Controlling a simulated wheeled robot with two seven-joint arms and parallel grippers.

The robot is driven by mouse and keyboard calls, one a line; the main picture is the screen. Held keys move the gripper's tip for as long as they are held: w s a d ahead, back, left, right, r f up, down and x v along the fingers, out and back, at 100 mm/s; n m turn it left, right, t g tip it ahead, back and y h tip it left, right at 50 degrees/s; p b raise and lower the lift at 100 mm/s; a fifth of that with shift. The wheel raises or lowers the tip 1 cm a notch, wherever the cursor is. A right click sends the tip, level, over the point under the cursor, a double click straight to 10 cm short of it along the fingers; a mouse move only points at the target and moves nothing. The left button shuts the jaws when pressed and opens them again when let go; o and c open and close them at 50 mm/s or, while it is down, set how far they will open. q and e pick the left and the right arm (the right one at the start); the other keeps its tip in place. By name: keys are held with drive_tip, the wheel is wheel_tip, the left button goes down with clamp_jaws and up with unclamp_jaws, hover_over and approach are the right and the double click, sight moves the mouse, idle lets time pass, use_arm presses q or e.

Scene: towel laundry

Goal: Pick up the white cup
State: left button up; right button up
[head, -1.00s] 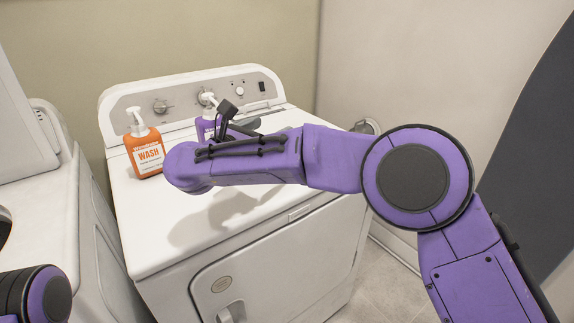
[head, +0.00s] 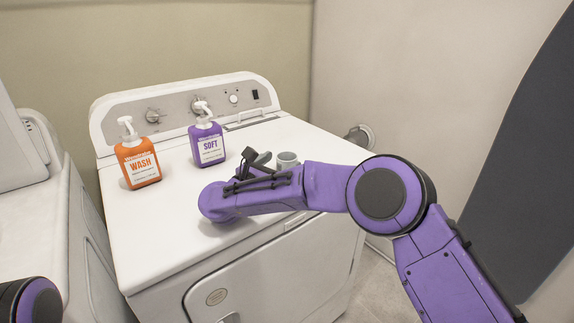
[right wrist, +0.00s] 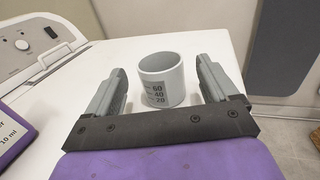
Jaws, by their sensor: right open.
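The white cup (head: 287,159) stands upright on top of the white machine, just right of my right gripper (head: 262,160) in the head view. My right forearm hides part of its lower side. In the right wrist view the cup (right wrist: 163,82) looks light grey, with markings 60, 40 and 20 on its side. It shows in the gap between the two open fingers of my right gripper (right wrist: 162,72), with space on both sides. I cannot tell how deep it is between them. My left gripper is out of view.
An orange WASH bottle (head: 138,163) and a purple SOFT bottle (head: 207,145) stand left of the cup, near the control panel (head: 190,103). The machine top (head: 160,220) is clear in front. A second white machine (head: 30,220) is at the left.

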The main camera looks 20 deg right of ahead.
drive_tip(key=shift+w+d, duration=0.45)
drive_tip(key=shift+d, duration=0.1)
drive_tip(key=shift+s+a, duration=0.1)
drive_tip(key=c, duration=1.1)
drive_tip(key=shift+c, duration=0.2)
